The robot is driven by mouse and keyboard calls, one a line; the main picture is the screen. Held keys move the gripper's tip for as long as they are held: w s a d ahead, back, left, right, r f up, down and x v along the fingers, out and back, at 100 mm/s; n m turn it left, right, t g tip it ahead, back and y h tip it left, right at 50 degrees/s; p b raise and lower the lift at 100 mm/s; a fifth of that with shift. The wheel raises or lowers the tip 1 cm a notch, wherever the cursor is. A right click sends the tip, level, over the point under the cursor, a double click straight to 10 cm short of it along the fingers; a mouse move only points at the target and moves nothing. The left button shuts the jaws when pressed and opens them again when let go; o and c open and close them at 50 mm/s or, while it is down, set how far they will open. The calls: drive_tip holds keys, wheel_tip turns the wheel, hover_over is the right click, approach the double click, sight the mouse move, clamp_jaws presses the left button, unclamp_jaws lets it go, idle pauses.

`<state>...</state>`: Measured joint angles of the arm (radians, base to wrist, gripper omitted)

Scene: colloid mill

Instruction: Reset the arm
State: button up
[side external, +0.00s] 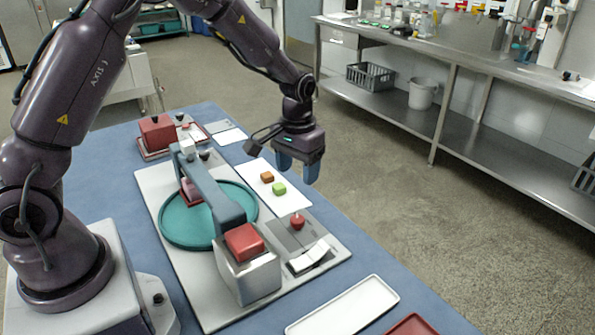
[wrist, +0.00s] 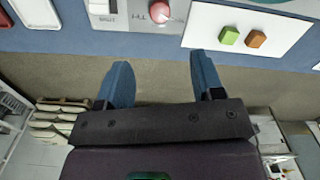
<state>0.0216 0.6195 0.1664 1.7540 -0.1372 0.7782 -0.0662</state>
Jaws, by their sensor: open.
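My gripper (side external: 298,168) hangs over the far edge of the blue table (side external: 370,271), near the white mat. It is open with nothing between its blue fingers, which also show in the wrist view (wrist: 160,82). A green block (side external: 279,189) and a brown block (side external: 267,177) lie on the white mat (side external: 291,200), apart from my gripper. Both blocks also show in the wrist view, the green one (wrist: 229,35) left of the brown one (wrist: 256,39).
The mill's grey plate (side external: 178,255) holds a teal dish (side external: 182,233), a blue-grey arm (side external: 213,190), a red knob (side external: 297,221) and a white switch (side external: 308,256). A white tray (side external: 345,308) lies in front. A steel bench (side external: 450,45) stands behind, across open floor.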

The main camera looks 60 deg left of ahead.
drive_tip(key=s+d+r+m+t, duration=0.1)
drive_tip(key=s+d+r+t, duration=0.1)
drive_tip(key=s+r, duration=0.8)
drive_tip(key=s+d+r+m+t, duration=0.2)
drive_tip(key=s+r+t, duration=0.1)
drive_tip(key=s+r, duration=0.6)
drive_tip(key=s, duration=0.3)
drive_tip(key=shift+s+d+r+t, duration=0.25)
drive_tip(key=shift+s+r+t, duration=0.05)
drive_tip(key=shift+r, duration=0.1)
